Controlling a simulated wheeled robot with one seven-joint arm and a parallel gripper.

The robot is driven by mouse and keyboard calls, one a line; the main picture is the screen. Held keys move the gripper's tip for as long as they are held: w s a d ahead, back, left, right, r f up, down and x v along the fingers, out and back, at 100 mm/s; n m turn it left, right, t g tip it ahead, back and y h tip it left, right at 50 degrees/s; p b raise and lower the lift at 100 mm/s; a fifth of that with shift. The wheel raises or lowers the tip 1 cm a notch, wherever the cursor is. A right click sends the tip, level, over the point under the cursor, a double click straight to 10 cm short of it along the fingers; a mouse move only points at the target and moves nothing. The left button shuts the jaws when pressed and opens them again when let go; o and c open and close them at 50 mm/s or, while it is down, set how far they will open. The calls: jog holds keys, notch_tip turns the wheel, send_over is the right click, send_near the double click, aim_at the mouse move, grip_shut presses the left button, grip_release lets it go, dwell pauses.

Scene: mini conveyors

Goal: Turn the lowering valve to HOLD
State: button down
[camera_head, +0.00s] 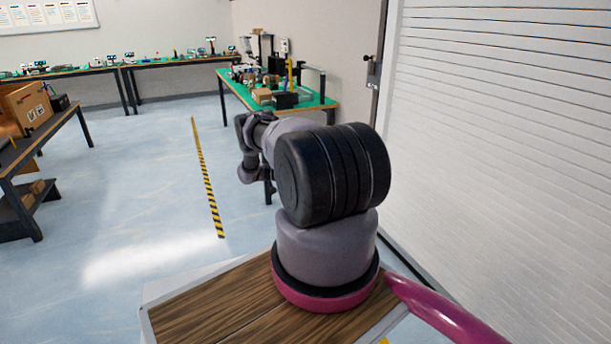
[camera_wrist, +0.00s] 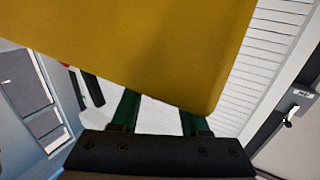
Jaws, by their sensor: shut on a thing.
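In the wrist view a large plain yellow part (camera_wrist: 150,50) fills the upper middle, very close to the camera. My gripper (camera_wrist: 160,115) shows below it as two green fingers rising from a dark palm. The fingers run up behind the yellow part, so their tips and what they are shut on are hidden. I cannot make out the lowering valve or its HOLD mark in either view. In the head view my arm reaches toward the green-topped table (camera_head: 331,104), and my gripper is hidden. A thin yellow upright (camera_head: 290,72) stands on that table.
Small equipment and boxes crowd the green-topped table. A white slatted shutter (camera_head: 490,150) lines the right side. More benches (camera_head: 70,72) stand at the back, and a table with a cardboard box (camera_head: 27,105) at left. The floor around the striped tape (camera_head: 207,180) is clear.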

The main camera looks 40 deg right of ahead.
jog(key=shift+m+g+y, duration=0.3)
jog(key=shift+g, duration=0.1)
dwell(0.3)
jog(key=shift+c, duration=2)
grip_release()
notch_tip(320, 180, up, 10)
